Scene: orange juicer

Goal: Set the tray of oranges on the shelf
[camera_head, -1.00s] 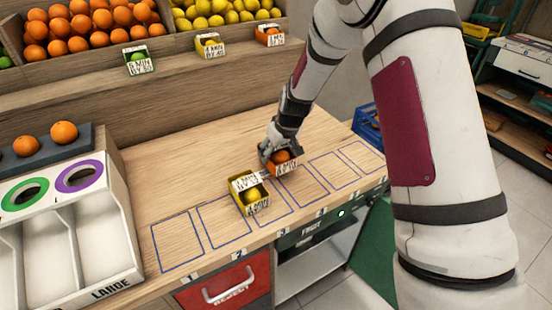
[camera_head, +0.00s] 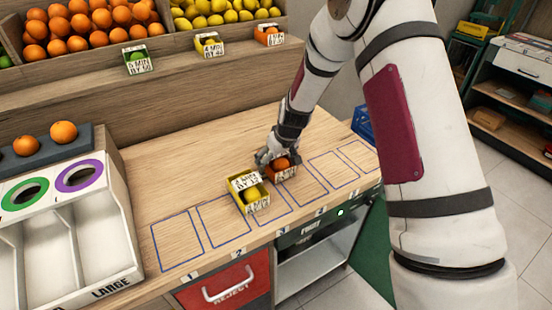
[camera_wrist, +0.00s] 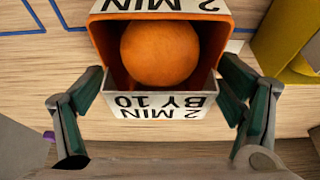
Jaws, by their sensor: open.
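The tray of oranges (camera_head: 286,172) is a small orange box with white "2 MIN BY 10" labels, on the wooden counter just right of a yellow lemon tray (camera_head: 261,205). In the wrist view the tray (camera_wrist: 225,30) fills the upper middle, with one orange (camera_wrist: 160,54) visible inside. My gripper (camera_head: 267,158) is at the tray's back left side in the head view. In the wrist view my gripper (camera_wrist: 162,80) is open, with a finger on either side of the tray's near labelled wall. Gaps show beside that wall. The tray's underside is hidden.
The raised shelf (camera_head: 180,61) behind holds lime (camera_head: 138,61), lemon (camera_head: 209,44) and orange (camera_head: 268,36) trays below fruit bins. Blue outlined slots mark the counter's front, empty at left and right. A white sorter (camera_head: 110,215) stands left; a blue crate (camera_head: 364,122) is right.

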